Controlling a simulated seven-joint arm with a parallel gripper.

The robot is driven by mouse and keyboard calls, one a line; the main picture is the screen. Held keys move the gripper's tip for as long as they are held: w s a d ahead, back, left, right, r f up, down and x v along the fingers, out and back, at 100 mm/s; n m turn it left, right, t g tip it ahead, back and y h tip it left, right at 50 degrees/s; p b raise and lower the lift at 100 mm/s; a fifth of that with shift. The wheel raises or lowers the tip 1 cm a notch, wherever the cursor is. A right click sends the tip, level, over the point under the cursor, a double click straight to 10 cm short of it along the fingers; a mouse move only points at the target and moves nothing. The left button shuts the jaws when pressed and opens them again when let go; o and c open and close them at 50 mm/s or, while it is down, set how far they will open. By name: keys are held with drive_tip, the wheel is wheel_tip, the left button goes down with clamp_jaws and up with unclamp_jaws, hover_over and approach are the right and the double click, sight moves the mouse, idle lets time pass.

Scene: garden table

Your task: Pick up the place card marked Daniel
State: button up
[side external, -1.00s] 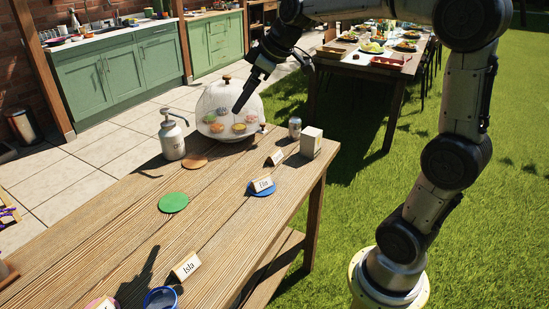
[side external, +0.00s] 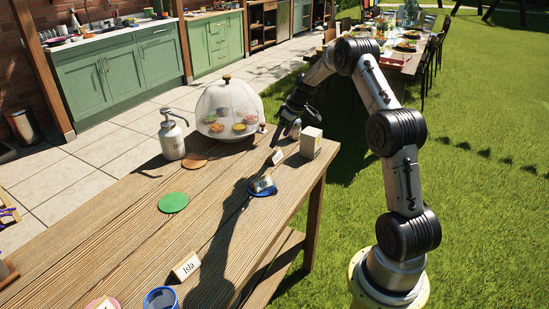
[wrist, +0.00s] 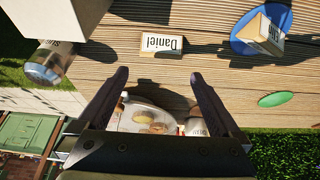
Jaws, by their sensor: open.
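The place card marked Daniel (wrist: 161,43) stands on the bare wooden table in the wrist view, its lettering upside down. In the side external view it is the small pale card (side external: 277,157) near the table's right edge, its name too small to read there. My gripper (wrist: 158,75) is open and empty, its two fingers spread on either side of the card's line in the wrist view, with the card beyond the tips. In the side external view my gripper (side external: 276,138) hangs just above and behind the card, apart from it.
A white box (side external: 311,142) and a can (wrist: 50,62) stand close by. A glass cake dome (side external: 228,105) and pump bottle (side external: 171,138) stand farther left. Another card (side external: 264,183) stands on a blue disc (side external: 263,192). The Isla card (side external: 186,267) is nearer. A green disc (side external: 173,202) lies flat.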

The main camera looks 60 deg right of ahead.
sight(275, 152)
drive_tip(key=x, duration=0.8)
drive_tip(key=shift+s+f, duration=0.2)
drive_tip(key=shift+c, duration=0.2)
drive_tip(key=c, duration=1)
drive_tip(key=shift+c, duration=0.2)
drive_tip(key=shift+r, duration=0.1)
